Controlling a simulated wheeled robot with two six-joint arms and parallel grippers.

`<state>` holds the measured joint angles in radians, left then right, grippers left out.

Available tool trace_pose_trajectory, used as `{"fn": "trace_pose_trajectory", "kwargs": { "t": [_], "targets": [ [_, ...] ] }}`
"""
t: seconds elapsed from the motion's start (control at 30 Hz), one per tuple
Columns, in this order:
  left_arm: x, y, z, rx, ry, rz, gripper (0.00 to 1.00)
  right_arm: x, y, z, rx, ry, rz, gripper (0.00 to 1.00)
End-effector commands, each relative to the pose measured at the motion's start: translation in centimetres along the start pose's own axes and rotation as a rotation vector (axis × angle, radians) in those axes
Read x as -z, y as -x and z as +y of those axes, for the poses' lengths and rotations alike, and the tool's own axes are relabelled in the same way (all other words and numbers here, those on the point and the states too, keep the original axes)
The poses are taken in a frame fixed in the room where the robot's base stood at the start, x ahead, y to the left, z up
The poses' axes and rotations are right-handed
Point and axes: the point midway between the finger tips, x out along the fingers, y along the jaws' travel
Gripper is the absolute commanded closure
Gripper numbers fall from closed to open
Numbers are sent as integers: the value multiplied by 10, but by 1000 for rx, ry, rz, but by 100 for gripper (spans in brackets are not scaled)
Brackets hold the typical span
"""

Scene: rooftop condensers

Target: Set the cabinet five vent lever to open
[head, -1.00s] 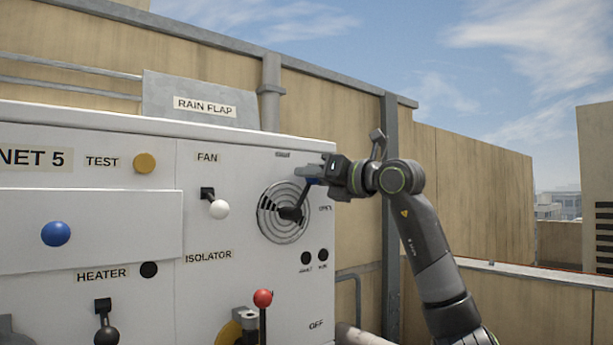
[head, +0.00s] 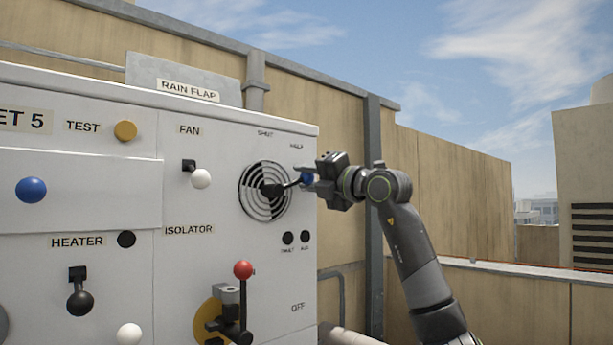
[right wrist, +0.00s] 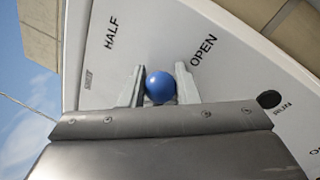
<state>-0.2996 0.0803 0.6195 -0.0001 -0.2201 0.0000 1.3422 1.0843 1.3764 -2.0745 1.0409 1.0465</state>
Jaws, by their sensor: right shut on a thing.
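The vent lever (head: 288,186) is a dark arm on a round slotted vent (head: 250,208) in the white cabinet's front. It points right and slightly up from its hub, with a blue knob (head: 308,179) at its end. My right gripper (head: 311,178) is shut on the knob. In the right wrist view the knob (right wrist: 160,87) sits between the two grey fingers, with the HALF label (right wrist: 111,31) to its left and the OPEN label (right wrist: 203,50) to its right. In the head view SHUT and HALF are legible; OPEN is hidden by the gripper. My left gripper is out of view.
Left and below are a white fan knob (head: 201,179), a red-knobbed isolator lever (head: 243,270), a blue knob (head: 31,189) and a black heater lever (head: 80,303). A rain flap (head: 184,78) stands on top. Open space lies right of the cabinet, before the wall.

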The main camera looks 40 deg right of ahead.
Motion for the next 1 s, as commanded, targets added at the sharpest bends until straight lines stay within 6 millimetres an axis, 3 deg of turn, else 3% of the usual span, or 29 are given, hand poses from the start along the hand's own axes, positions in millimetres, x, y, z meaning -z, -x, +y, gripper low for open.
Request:
{"fn": "trace_pose_trajectory", "kwargs": {
  "t": [0.47, 0.5, 0.63, 1.0],
  "targets": [
    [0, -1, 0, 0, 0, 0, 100, 0, 0, 0, -2, -17, -3, 100],
    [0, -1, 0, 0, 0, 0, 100, 0, 0, 0, -2, -17, -3, 70],
    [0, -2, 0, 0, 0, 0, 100, 0, 0, -1, -1, -16, -3, 53],
    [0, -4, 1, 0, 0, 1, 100, 0, 4, -2, 0, -14, -4, 51]
  ]
}}
